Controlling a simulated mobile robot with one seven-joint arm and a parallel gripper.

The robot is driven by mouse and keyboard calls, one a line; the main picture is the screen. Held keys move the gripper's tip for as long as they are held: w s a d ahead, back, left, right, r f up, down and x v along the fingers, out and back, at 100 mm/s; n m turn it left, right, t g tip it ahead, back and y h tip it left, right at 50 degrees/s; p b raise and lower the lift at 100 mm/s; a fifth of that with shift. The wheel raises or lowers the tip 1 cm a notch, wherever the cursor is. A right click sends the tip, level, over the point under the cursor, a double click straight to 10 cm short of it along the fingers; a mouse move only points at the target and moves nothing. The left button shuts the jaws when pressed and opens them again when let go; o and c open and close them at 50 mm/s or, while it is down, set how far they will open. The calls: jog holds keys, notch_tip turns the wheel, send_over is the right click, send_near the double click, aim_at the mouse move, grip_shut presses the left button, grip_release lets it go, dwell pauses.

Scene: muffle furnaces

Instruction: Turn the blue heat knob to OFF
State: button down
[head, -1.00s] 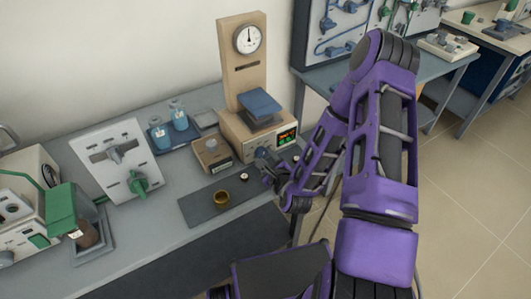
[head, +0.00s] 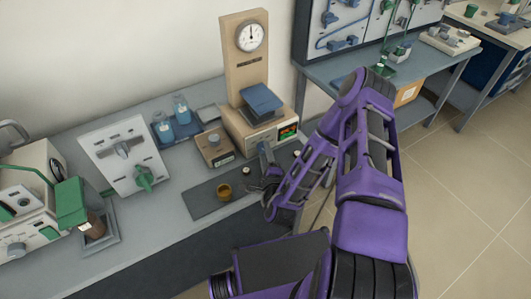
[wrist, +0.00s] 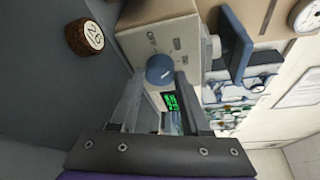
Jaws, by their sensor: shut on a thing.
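A dial gauge (head: 250,37) stands on the unit's upright post. A small box (head: 215,148) and blue bottles (head: 181,110) are to the left. A white panel with a green knob (head: 144,178) is further left.

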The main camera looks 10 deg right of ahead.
jog(key=shift+f+n, duration=0.1)
jog(key=shift+n, duration=0.4)
jog(key=c, duration=0.7)
grip_release()
jog(key=shift+o, duration=0.2)
jog(key=s, duration=0.8)
jog(key=shift+a+r, duration=0.15)
jog(key=shift+r, duration=0.05)
jog(key=shift+s+a+r+b, duration=0.1)
jog(key=shift+s+r+b, duration=0.05)
jog(key=shift+s+b, duration=0.2)
jog(key=s, duration=0.8)
jog(key=shift+s+a+r+p, duration=0.3)
jog(key=shift+a+r+p, duration=0.05)
jog(key=shift+r, duration=0.1)
